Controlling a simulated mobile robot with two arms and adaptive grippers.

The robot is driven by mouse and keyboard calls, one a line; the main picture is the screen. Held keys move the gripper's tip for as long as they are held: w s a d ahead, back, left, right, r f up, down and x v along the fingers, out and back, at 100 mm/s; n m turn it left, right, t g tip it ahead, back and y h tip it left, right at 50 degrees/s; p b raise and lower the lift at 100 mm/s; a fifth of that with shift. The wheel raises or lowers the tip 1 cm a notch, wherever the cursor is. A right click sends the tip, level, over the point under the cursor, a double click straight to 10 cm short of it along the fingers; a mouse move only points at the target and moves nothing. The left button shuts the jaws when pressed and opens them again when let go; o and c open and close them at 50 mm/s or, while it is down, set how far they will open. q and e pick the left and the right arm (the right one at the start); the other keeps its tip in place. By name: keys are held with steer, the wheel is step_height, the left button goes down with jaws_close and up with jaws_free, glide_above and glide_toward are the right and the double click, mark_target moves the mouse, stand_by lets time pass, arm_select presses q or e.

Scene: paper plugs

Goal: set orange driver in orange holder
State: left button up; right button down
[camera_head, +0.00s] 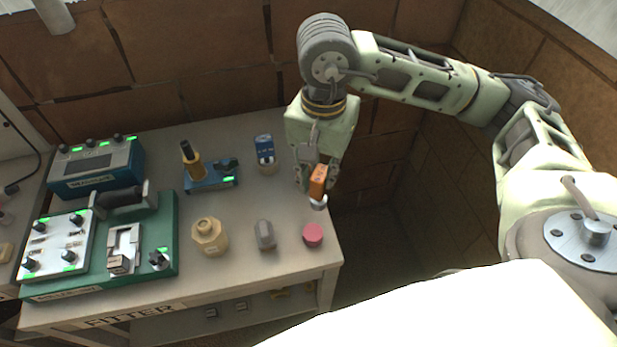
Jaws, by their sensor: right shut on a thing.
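My right gripper (316,180) hangs over the right edge of the workbench (285,207), pointing down. It is shut on the orange driver (318,180), a short orange block-like body with a pale metallic lower end. The driver is held in the air, apart from the bench objects. A blue base with a tan upright part and a dark-topped piece (193,160) stands at the back middle of the bench. A small blue item with a white label (265,153) stands to its right. My left gripper is not in view.
A tan knobbed jar (209,236), a grey rounded piece (265,235) and a pink-red disc (313,235) stand along the front. A green board (165,215) with fixtures and a teal instrument (90,168) fill the left. A brick wall (200,50) stands behind.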

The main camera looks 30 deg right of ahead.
steer(key=m, duration=0.1)
steer(key=d+m, duration=0.1)
steer(key=m, duration=0.2)
steer(key=shift+w+d+r+m, duration=0.35)
steer(key=shift+d+r+m, duration=0.05)
steer(key=w+d+f+m+p, duration=0.2)
steer(key=w+f+m+p, duration=0.2)
steer(key=w+f, duration=0.6)
steer(key=shift+w+d+m+p, duration=0.15)
steer(key=shift+w+m+p, duration=0.2)
steer(key=shift+w+m, duration=0.7)
steer(key=shift+w, duration=0.1)
steer(key=shift+f+b, duration=0.2)
steer(key=shift+b, duration=0.1)
steer(key=c, duration=1.5)
jaws_free()
steer(key=shift+r, duration=0.1)
steer(key=shift+c, duration=0.2)
